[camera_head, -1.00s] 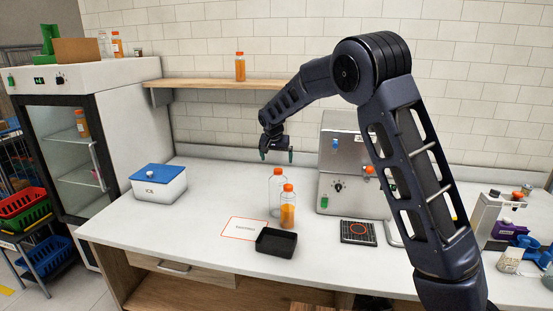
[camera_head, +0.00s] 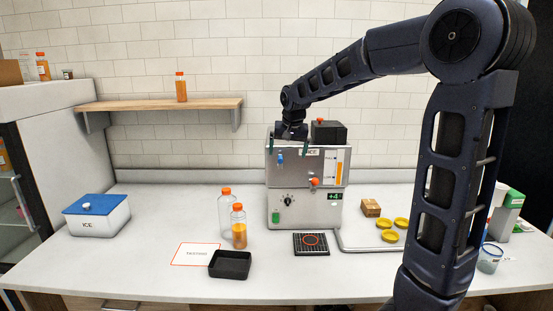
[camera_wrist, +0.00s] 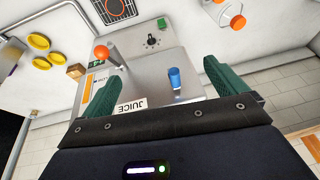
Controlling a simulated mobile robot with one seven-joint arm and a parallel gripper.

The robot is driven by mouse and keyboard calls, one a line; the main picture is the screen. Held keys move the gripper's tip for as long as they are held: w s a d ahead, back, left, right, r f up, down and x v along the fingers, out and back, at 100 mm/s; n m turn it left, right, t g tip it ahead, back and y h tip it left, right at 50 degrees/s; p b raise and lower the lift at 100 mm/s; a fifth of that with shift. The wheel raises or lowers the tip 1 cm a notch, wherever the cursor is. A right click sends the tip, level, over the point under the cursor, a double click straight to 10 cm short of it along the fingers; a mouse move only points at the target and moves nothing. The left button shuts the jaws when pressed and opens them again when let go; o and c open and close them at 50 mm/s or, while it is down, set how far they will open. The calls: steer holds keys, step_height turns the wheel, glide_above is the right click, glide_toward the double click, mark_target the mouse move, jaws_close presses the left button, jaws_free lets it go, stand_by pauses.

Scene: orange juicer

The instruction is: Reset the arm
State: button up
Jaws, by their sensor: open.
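My gripper (camera_head: 291,143) is at the end of my raised arm, in front of the upper part of the grey juicer (camera_head: 307,215) in the head view. In the wrist view its two green fingers (camera_wrist: 158,90) are spread apart with nothing between them. Beyond them the juicer's front face (camera_wrist: 150,68) shows, with a blue tap, an orange-knobbed lever and a "JUICE" label. A black box with an orange knob (camera_head: 328,132) sits on top of the juicer.
An orange-filled bottle (camera_head: 239,228) and an empty bottle (camera_head: 225,210) stand left of the juicer. A black tray (camera_head: 230,265), a burner-like pad (camera_head: 311,244) and an ice box (camera_head: 97,216) are on the counter. A shelf (camera_head: 160,104) is behind.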

steer(key=s+d+r, duration=0.2)
steer(key=s+d, duration=0.4)
steer(key=d, duration=0.3)
steer(key=s+d+f, duration=0.3)
steer(key=s+d, duration=0.4)
steer(key=s, duration=0.4)
steer(key=s+d+f+h, duration=0.1)
steer(key=s+d+f, duration=0.2)
steer(key=s+d, duration=0.5)
steer(key=s, duration=0.3)
steer(key=shift+s+t, duration=0.3)
